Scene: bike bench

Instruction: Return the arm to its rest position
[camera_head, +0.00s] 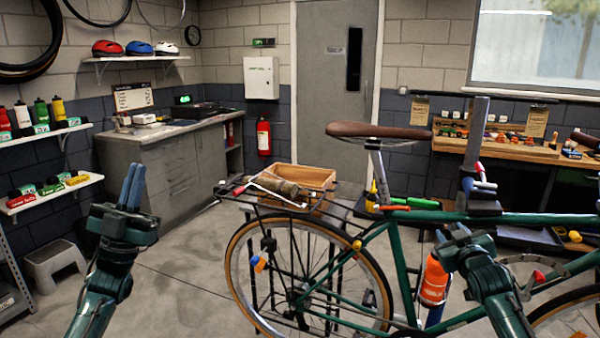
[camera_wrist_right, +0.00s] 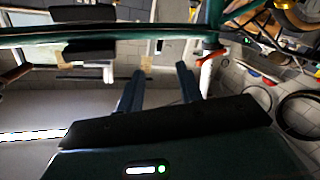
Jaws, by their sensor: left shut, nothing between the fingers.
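My left gripper (camera_head: 131,186) is raised in the open space left of the bike in the head view. Its two fingers point up, close together, with nothing between them. My right gripper (camera_head: 456,234) is in front of the green bike (camera_head: 395,235), just below its top tube. In the right wrist view the two fingers of my right gripper (camera_wrist_right: 160,78) stand apart with nothing between them. The bike's green tube (camera_wrist_right: 110,31) crosses that view beyond the fingertips. I cannot tell how far the fingers are from it.
An orange bottle (camera_head: 434,283) is close to my right arm. A grey step stool (camera_head: 53,258) and wall shelves are at the left. The floor (camera_head: 180,270) between is clear.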

